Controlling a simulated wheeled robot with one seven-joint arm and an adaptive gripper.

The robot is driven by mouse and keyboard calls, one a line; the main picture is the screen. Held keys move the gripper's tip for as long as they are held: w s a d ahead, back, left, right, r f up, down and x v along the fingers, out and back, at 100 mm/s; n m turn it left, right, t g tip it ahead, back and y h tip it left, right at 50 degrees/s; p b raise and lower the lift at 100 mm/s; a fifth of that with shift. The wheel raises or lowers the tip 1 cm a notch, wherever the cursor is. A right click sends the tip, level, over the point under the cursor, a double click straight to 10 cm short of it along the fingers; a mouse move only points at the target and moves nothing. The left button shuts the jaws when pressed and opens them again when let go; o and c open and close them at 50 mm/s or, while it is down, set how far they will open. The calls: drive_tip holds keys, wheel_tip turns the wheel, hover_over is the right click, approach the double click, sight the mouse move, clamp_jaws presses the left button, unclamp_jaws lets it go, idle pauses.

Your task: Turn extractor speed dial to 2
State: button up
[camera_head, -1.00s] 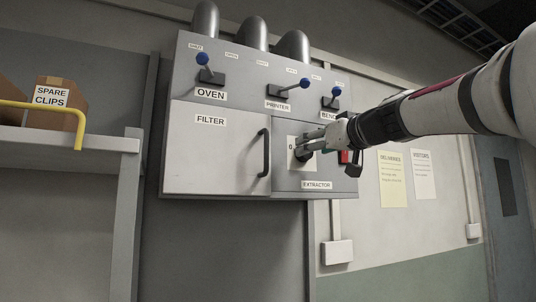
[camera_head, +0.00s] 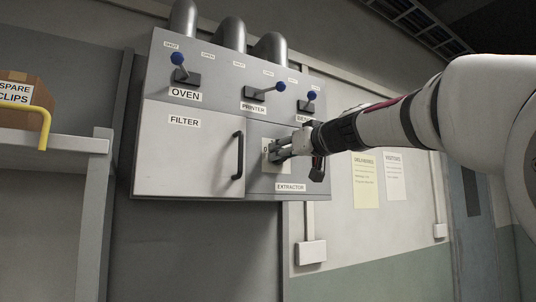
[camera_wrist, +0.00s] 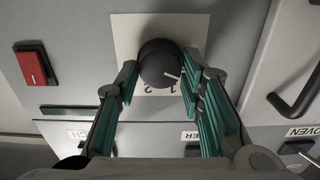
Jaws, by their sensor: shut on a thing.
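The extractor speed dial is a round black knob (camera_wrist: 158,63) on a pale plate (camera_wrist: 200,28) marked with numbers, 1 and 2 among them. A short white mark on the knob points to the lower right in the wrist view, close to the 1. My gripper (camera_wrist: 160,70) has its teal-padded fingers on either side of the knob and is shut on it. In the head view my gripper (camera_head: 274,152) reaches the panel above the EXTRACTOR label (camera_head: 290,187) and hides most of the dial.
A red switch (camera_wrist: 34,66) sits beside the dial plate. The FILTER door (camera_head: 185,160) has a dark upright handle (camera_head: 238,155). Blue-knobbed levers, such as the OVEN lever (camera_head: 178,60), stand above. A shelf (camera_head: 60,150) with a yellow rail (camera_head: 42,125) is at the left.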

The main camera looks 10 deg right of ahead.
drive_tip(key=shift+m, duration=0.3)
drive_tip(key=shift+d+f+m, duration=0.15)
drive_tip(key=shift+m, duration=4.1)
drive_tip(key=shift+d+f+m, duration=0.1)
drive_tip(key=shift+m, duration=4.15)
drive_tip(key=shift+w+p, duration=0.1)
drive_tip(key=shift+p, duration=0.2)
drive_tip(key=o, duration=1.2)
drive_tip(key=shift+c, duration=0.2)
